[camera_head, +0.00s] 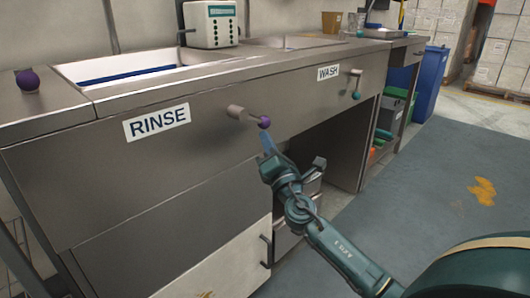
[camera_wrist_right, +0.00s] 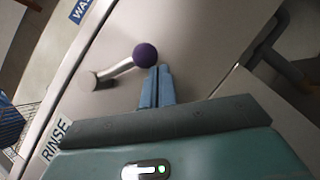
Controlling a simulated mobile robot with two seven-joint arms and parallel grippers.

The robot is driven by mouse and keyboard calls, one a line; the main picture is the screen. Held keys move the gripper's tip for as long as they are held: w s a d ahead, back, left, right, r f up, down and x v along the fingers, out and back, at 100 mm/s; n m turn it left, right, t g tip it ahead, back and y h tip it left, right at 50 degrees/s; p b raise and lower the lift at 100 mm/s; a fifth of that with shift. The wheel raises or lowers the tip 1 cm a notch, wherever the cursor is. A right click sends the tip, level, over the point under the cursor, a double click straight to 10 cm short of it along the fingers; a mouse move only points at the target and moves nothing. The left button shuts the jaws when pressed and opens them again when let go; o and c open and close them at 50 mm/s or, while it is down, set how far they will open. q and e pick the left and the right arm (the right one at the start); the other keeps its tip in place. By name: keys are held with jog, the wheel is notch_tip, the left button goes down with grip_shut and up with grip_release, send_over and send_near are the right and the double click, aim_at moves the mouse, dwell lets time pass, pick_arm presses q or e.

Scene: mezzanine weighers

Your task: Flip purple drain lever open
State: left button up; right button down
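The purple drain lever (camera_head: 263,122) sticks out of the steel front panel between the RINSE and WASH labels, a grey stem with a purple ball at its end. My right gripper (camera_head: 267,142) is just below the ball. In the right wrist view, its blue fingers (camera_wrist_right: 159,70) are together with nothing between them. Their tips are right by the purple ball (camera_wrist_right: 145,54); I cannot tell whether they touch it. The lever's stem (camera_wrist_right: 112,71) runs from the ball to its mount on the panel. My left gripper is not in view.
A teal-tipped lever (camera_head: 356,88) hangs near the WASH label (camera_head: 328,72). Below the panel are an open bay and a drawer handle (camera_head: 266,251).

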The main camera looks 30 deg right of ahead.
jog(key=shift+w+d+r, duration=0.2)
jog(key=shift+d+r, duration=0.55)
jog(key=shift+d, duration=0.1)
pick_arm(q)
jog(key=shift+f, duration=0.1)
pick_arm(e)
jog(key=shift+r, duration=0.1)
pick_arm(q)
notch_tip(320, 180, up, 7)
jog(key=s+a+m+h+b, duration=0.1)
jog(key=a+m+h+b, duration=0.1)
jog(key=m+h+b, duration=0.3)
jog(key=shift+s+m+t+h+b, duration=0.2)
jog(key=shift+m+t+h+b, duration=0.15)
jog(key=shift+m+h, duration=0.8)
pick_arm(e)
jog(key=s+f, duration=0.9)
jog(key=shift+d+f, duration=0.35)
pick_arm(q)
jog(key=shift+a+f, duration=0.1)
